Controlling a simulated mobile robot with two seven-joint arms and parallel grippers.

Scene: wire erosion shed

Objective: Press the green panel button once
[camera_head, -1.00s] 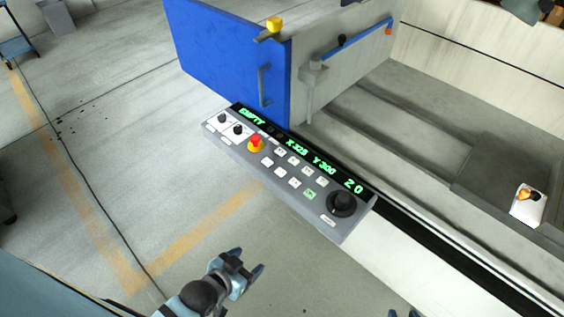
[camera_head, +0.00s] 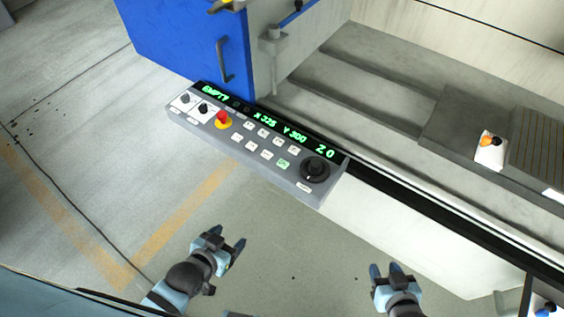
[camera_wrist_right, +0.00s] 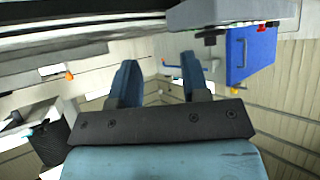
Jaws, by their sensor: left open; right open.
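The control panel (camera_head: 239,152) is a grey tilted box with a dark display strip (camera_head: 268,125) reading EMPTY, X 325, Y 300, Z 0. The green panel button (camera_head: 283,163) is a small key near the panel's lower right, left of a black knob (camera_head: 314,169).
The blue machine door (camera_head: 185,45) stands behind the panel. The machine bed (camera_head: 400,140) lies to the right, with a white block carrying an orange item (camera_head: 490,152) on it. The floor below the panel is clear.

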